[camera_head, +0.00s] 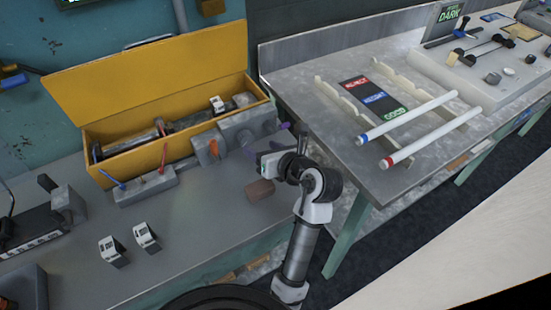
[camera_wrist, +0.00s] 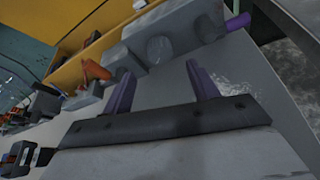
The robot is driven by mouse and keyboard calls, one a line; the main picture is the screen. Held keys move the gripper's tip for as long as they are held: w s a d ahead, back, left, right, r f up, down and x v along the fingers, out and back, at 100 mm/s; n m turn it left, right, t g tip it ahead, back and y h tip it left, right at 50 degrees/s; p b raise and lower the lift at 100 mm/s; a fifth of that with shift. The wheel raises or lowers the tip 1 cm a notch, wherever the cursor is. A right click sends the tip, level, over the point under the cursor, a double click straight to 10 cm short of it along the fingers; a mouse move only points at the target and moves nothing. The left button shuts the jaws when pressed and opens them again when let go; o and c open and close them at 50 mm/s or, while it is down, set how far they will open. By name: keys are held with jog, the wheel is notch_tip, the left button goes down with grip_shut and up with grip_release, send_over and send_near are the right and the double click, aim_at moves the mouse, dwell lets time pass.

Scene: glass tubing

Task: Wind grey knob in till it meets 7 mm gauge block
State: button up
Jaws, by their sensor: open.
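My gripper (camera_wrist: 160,70) is open, its two purple fingers apart and nothing between them. In the wrist view its fingertips point towards a grey fixture (camera_wrist: 190,20) whose short round grey knob (camera_wrist: 160,50) lies just beyond the gap, apparently not gripped. In the head view my gripper (camera_head: 265,152) is beside the grey fixture (camera_head: 247,124) on the bench, partly hidden by my wrist. A purple part (camera_wrist: 238,22) shows at the fixture's right end. I cannot make out a 7 mm gauge block, nor whether the knob touches anything.
An open yellow box (camera_head: 120,172) stands behind the fixture. A grey block with an orange lever (camera_head: 210,149) is to its left. A brown block (camera_head: 260,190) lies in front. Two white-and-black pieces stand at the front left. A second table (camera_head: 330,110) holds two white tubes.

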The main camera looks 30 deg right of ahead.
jog(key=v, duration=0.6)
jog(key=shift+b, duration=0.4)
